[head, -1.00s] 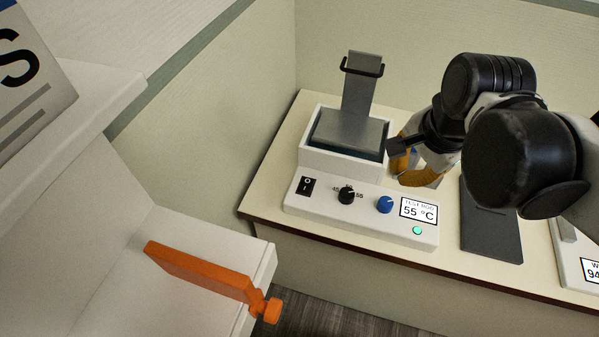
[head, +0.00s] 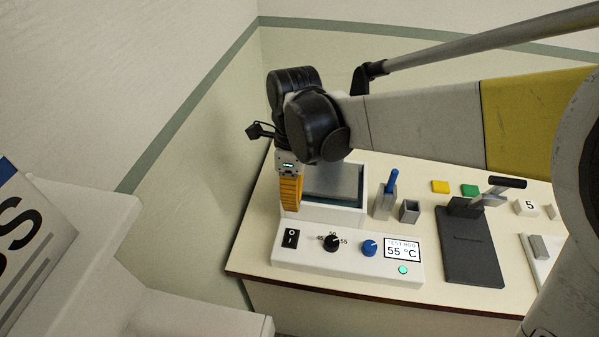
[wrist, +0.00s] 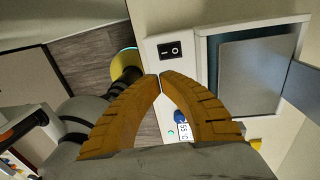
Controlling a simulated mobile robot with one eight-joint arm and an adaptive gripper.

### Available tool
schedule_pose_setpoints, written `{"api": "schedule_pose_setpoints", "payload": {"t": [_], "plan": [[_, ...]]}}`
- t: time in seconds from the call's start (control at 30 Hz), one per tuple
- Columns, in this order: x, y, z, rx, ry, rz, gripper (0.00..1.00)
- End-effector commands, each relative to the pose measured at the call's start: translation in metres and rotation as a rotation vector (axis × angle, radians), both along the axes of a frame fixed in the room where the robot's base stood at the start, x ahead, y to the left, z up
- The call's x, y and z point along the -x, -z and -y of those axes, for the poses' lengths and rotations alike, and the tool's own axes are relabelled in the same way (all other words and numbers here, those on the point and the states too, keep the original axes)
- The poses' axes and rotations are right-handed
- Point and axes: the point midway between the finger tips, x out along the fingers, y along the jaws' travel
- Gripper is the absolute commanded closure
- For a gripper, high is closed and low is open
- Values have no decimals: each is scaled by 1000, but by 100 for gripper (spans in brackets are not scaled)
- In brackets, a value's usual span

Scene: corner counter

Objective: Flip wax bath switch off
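The wax bath (head: 400,268) is a white unit with a tank and a sloped front panel. Its black rocker switch (head: 290,239), marked O and I, is at the panel's left end; which side is pressed cannot be told. The display (head: 402,249) reads 55 °C and a green light (head: 403,269) is lit. My gripper (head: 291,209) points down just behind and above the switch, apart from it. In the wrist view my gripper (wrist: 160,76) has its orange fingertips together, holding nothing, with the switch (wrist: 169,50) just beyond them.
A black knob (head: 331,243) and a blue knob (head: 369,248) sit right of the switch. The tank (head: 318,211) is close beside my fingers. A dark press plate (head: 470,250) and small blocks stand to the right.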

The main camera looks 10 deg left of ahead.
Motion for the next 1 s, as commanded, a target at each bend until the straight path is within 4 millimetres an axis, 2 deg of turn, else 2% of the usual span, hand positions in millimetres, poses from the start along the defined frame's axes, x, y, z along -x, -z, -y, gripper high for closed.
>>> {"api": "schedule_pose_setpoints", "payload": {"t": [0.13,0.23,0.5,0.7,0.83,1.0], "plan": [[1,9,0,0,-1,1,100],[2,24,0,0,-1,1,100],[9,82,-1,-1,-2,1,100],[14,118,-1,-1,-1,2,100],[16,132,-1,-1,-1,3,100],[16,138,-1,-1,-1,4,100]]}}
